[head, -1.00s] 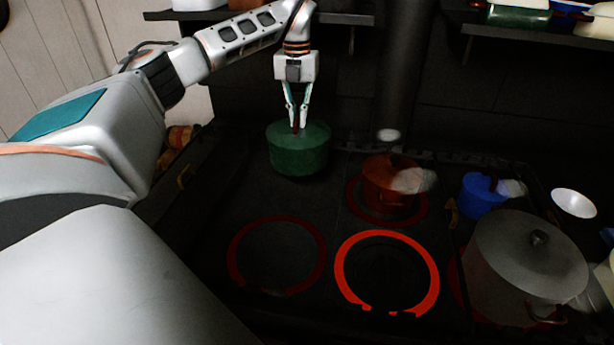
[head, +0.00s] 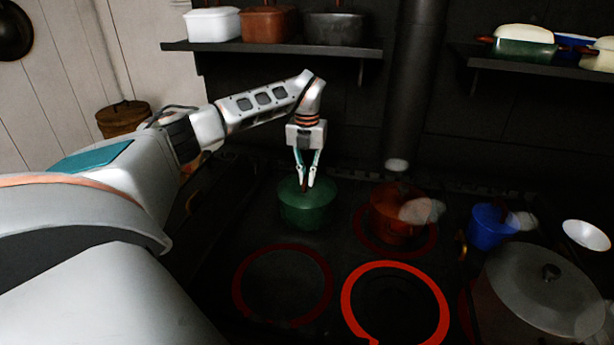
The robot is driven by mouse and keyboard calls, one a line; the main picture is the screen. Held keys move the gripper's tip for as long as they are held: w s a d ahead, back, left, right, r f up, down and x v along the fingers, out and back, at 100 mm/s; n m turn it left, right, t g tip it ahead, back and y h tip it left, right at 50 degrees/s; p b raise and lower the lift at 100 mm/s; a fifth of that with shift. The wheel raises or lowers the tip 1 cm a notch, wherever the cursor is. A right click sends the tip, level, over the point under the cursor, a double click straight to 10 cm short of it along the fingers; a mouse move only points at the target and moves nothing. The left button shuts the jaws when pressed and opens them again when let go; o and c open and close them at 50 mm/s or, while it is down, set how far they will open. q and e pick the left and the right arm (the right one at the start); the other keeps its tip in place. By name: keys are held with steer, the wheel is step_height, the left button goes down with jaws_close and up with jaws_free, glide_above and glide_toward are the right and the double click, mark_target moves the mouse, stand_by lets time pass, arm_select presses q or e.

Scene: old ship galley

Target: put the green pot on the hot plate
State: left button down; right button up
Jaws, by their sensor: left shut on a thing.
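The green pot (head: 306,208), lidded and upright, is at the back left of the dark stove. My left gripper (head: 307,184) points down from above and is shut on the knob of its lid. I cannot tell whether the pot's base touches the stove top. The brightest hot plate (head: 436,290) is a glowing red ring at the front, bare, to the right of and nearer than the pot. A dimmer red ring (head: 236,290) lies left of it, also bare, in front of the green pot. My right gripper is not in view.
A red-brown pot (head: 392,222) stands on a back ring, right of the green pot. A blue pot (head: 486,232), a large grey lidded pot (head: 530,300) and a white bowl (head: 586,236) are farther right. A shelf (head: 280,48) with pots hangs behind.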

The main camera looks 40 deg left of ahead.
arm_select(q)
steer(key=shift+r, duration=0.1)
steer(key=c, duration=2.2)
jaws_free()
steer(key=shift+o, duration=0.2)
step_height(320, 180, up, 12)
steer(key=shift+s, duration=0.1)
